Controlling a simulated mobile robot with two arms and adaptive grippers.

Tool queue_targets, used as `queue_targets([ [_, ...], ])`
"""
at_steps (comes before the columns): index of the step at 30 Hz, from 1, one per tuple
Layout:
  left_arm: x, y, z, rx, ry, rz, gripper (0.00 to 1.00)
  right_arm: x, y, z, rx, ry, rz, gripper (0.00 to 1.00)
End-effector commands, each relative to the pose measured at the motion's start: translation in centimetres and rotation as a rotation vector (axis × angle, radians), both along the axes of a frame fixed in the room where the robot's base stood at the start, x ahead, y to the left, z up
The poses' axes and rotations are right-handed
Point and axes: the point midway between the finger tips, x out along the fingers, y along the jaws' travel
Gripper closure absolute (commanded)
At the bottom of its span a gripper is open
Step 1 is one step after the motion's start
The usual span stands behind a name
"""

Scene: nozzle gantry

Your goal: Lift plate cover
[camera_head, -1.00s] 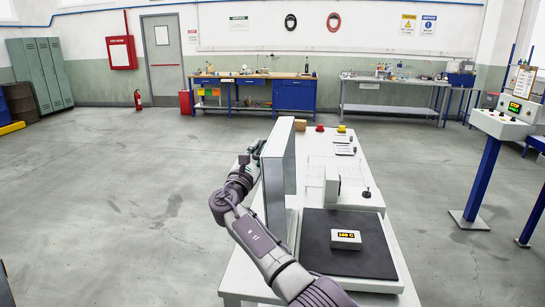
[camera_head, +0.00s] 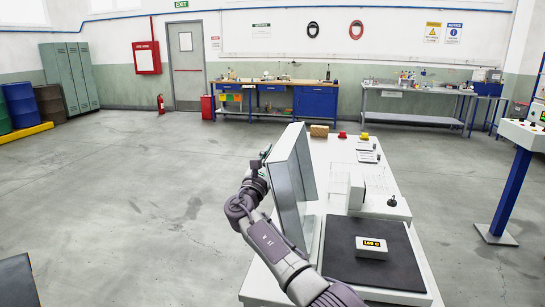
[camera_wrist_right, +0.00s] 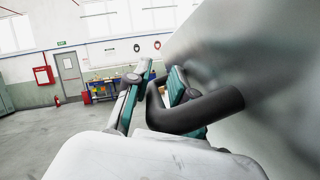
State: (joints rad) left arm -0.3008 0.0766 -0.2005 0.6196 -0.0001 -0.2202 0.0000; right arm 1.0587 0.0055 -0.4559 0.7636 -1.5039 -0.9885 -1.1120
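My right arm reaches up along the cover's left side. My right gripper (camera_head: 265,153) is mostly hidden behind it. In the right wrist view, my right gripper (camera_wrist_right: 157,76) has its fingers apart on either side of the cover's black handle (camera_wrist_right: 205,110), one finger inside the loop. My left gripper is out of view.
A control stand (camera_head: 512,190) is at right. The floor left of the bench is clear.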

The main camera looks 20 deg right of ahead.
Motion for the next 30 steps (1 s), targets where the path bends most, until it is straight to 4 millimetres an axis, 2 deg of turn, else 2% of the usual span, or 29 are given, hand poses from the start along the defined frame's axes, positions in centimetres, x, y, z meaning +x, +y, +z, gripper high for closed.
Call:
queue_targets([
  [7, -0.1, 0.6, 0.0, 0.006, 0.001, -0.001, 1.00, -0.1, -0.1, -0.5, 0.002, 0.005, -0.003, 0.75],
  [11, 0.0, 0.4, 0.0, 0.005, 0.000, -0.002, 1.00, -0.8, 0.6, -1.0, 0.003, 0.005, -0.001, 0.75],
  [24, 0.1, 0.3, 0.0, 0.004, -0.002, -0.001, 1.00, -6.8, 5.9, -4.2, 0.003, 0.008, -0.001, 0.75],
  [30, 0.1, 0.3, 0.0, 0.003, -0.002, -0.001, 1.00, -8.2, 7.1, -4.8, 0.001, 0.006, -0.001, 0.75],
])
